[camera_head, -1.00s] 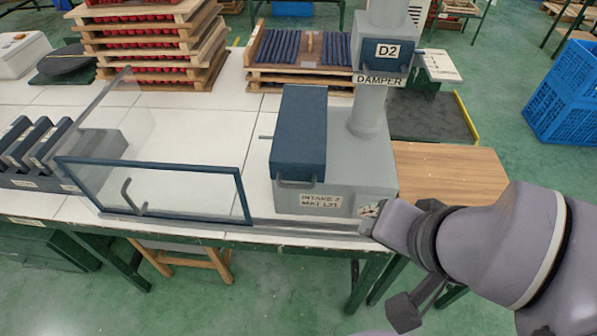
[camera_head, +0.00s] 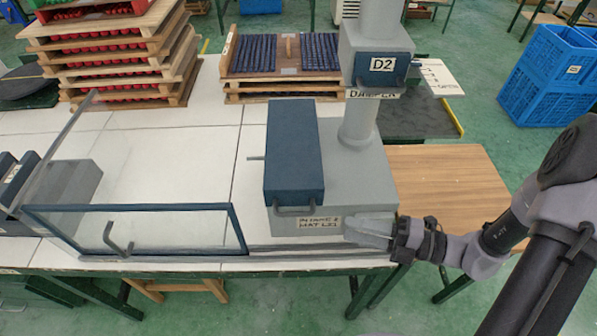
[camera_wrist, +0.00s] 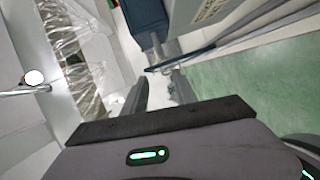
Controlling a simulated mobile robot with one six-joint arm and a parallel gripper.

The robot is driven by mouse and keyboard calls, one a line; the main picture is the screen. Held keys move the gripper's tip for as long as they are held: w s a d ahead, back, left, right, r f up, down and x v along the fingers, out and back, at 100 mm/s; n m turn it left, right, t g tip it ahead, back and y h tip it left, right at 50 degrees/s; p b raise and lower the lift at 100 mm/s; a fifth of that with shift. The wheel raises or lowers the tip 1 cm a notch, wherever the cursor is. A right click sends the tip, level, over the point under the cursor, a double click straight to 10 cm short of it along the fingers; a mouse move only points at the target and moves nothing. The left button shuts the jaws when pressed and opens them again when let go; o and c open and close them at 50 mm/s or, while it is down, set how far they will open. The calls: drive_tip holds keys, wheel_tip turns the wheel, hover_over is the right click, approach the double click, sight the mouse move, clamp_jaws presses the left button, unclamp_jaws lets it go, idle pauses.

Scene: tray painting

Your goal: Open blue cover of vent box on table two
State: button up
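The vent box (camera_head: 355,185) is a grey box on the white table, with a label reading "INTAKE 2" on its front. Its blue cover (camera_head: 295,150) lies shut on the left part of the top, with a grey handle (camera_head: 309,208) on its front edge. My gripper (camera_head: 362,229) is by the box's lower right front, to the right of and below the handle, apart from it. In the wrist view, my gripper (camera_wrist: 160,92) has its two fingers apart with nothing between them. The blue cover (camera_wrist: 143,16) shows at the top there, beyond the fingertips.
A grey pipe (camera_head: 359,118) rises from the box to a damper marked D2 (camera_head: 383,65). A clear, blue-framed panel (camera_head: 160,232) with a handle stands left of the box. Stacked trays (camera_head: 120,55) and a tray of blue rods (camera_head: 280,55) are behind. A wooden surface (camera_head: 450,185) lies right.

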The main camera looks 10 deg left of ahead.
sight(287, 214)
drive_tip(key=w+a+f+b, duration=0.1)
drive_tip(key=a+b, duration=0.1)
drive_tip(key=a, duration=0.6)
drive_tip(key=w+a+f+m+b, duration=0.1)
drive_tip(key=w+a+b, duration=0.1)
drive_tip(key=a, duration=0.6)
drive_tip(key=shift+a+t+b, duration=0.3)
drive_tip(key=shift+a+t, duration=0.1)
drive_tip(key=shift+c, duration=0.2)
clamp_jaws()
drive_tip(key=shift+s+f, duration=0.1)
drive_tip(key=shift+s+f, duration=0.1)
